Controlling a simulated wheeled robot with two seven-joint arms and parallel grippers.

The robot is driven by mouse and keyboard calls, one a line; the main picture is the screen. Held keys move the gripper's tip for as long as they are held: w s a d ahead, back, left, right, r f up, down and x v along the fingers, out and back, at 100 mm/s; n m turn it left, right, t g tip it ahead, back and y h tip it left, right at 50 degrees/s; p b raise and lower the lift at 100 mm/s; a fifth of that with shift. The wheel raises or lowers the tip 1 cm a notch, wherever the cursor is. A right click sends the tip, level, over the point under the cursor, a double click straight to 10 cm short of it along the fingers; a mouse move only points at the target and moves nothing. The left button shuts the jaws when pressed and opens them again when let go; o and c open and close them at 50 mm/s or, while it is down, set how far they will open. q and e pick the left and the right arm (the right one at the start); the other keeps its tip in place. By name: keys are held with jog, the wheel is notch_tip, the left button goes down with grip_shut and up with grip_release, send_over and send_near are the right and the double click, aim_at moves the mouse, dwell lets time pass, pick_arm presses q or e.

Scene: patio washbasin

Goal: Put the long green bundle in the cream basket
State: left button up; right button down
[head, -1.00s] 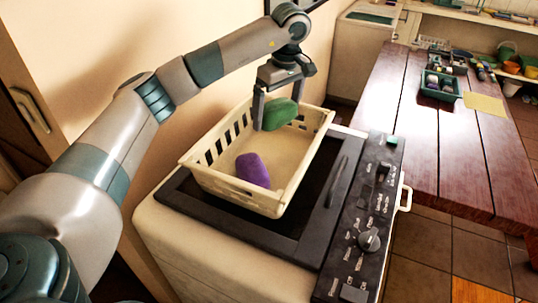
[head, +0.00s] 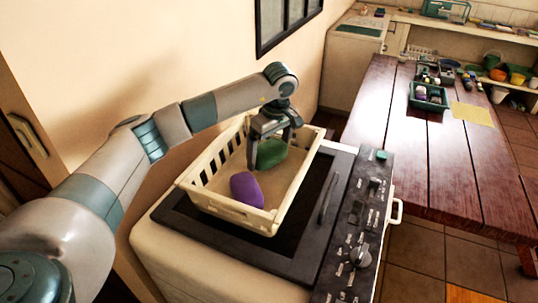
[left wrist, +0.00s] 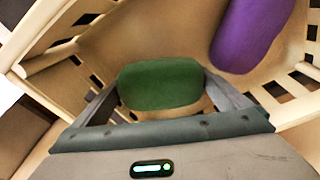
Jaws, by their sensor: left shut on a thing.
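The long green bundle (head: 269,153) is between the fingers of my left gripper (head: 270,160), down inside the cream basket (head: 208,200). The left gripper is shut on it. In the left wrist view the green bundle (left wrist: 160,84) spans the gap between the two fingers, with the pale basket floor behind it. I cannot tell whether the bundle touches the floor. The basket stands on top of a white appliance with a dark lid. My right gripper is not in view.
A purple bundle (head: 246,188) lies in the basket, nearer the front than the green one. A control panel with knobs (head: 359,256) is at the appliance's right. A wooden table (head: 420,150) farther right holds a green crate (head: 428,103) and a yellow sheet (head: 472,114).

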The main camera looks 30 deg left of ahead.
pick_arm(q)
jog(key=shift+f+p, duration=0.3)
jog(key=shift+f, duration=0.7)
jog(key=shift+f, duration=0.2)
jog(key=o, duration=0.9)
jog(key=shift+r, duration=0.25)
